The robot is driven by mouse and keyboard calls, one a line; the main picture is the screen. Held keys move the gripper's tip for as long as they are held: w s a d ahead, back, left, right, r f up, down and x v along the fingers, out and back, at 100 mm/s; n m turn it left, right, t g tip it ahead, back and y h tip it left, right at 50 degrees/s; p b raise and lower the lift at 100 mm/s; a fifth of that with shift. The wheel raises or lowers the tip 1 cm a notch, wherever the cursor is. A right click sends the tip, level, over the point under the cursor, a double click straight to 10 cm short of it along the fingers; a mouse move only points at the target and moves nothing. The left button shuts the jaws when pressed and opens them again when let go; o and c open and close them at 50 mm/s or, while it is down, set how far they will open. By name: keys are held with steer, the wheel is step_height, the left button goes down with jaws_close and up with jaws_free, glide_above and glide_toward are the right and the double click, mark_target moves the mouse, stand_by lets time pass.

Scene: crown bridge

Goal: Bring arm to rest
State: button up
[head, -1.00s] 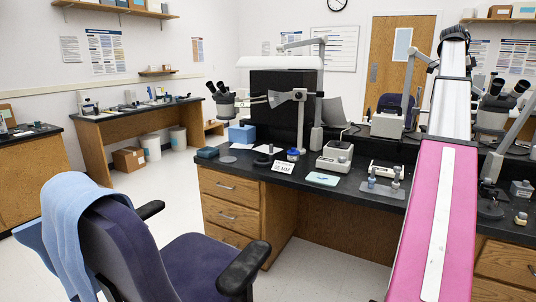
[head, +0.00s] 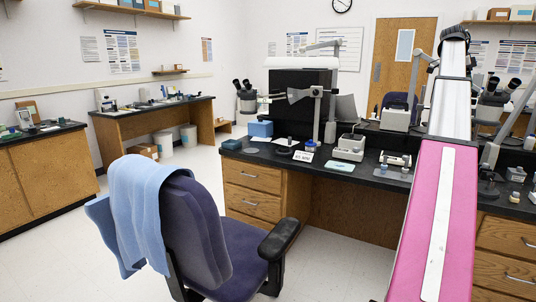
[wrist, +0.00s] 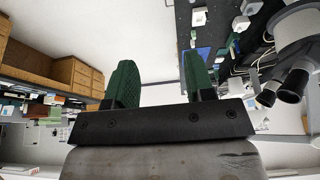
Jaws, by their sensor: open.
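My gripper (wrist: 158,82) shows in the wrist view with its two green fingers spread apart and nothing between them. The wrist view looks out over the room at a turned angle, with a dark bench top and a microscope at the right. In the head view my pink and white arm rises at the right, and my gripper itself does not show there. The fingers touch nothing that I can see.
A black-topped bench (head: 262,156) with instruments stands ahead, partly behind my arm. A purple chair (head: 205,235) with a blue cloth (head: 140,205) over its back stands in front of it. Side benches (head: 35,180) line the left. White floor (head: 65,255) is clear at the lower left.

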steer(key=w+a+f+n+t, duration=0.1)
steer(key=a+f+n, duration=0.3)
steer(key=a+f, duration=0.7)
steer(key=w+a+f+n+y, duration=0.15)
steer(key=a+f+n, duration=0.35)
steer(key=f, duration=1)
steer(key=w+a+f+n+t, duration=0.1)
steer(key=a+f+n, duration=0.2)
steer(key=a+f, duration=0.85)
steer(key=s+a+f+n, duration=0.4)
steer(key=s+a+f, duration=0.2)
steer(key=a+f, duration=0.2)
steer(key=s+a+f+n+y, duration=0.1)
steer(key=s+a+f+n, duration=0.3)
steer(key=s+a+f, duration=0.3)
steer(key=s+a+f+n+y, duration=0.1)
steer(key=s+a+f+n, duration=0.2)
steer(key=s+a+f, duration=0.4)
steer(key=a+f, duration=0.4)
steer(key=f, duration=0.3)
steer(key=shift+a+f+n, duration=0.2)
steer(key=shift+a+n, duration=0.05)
steer(key=shift+n, duration=0.15)
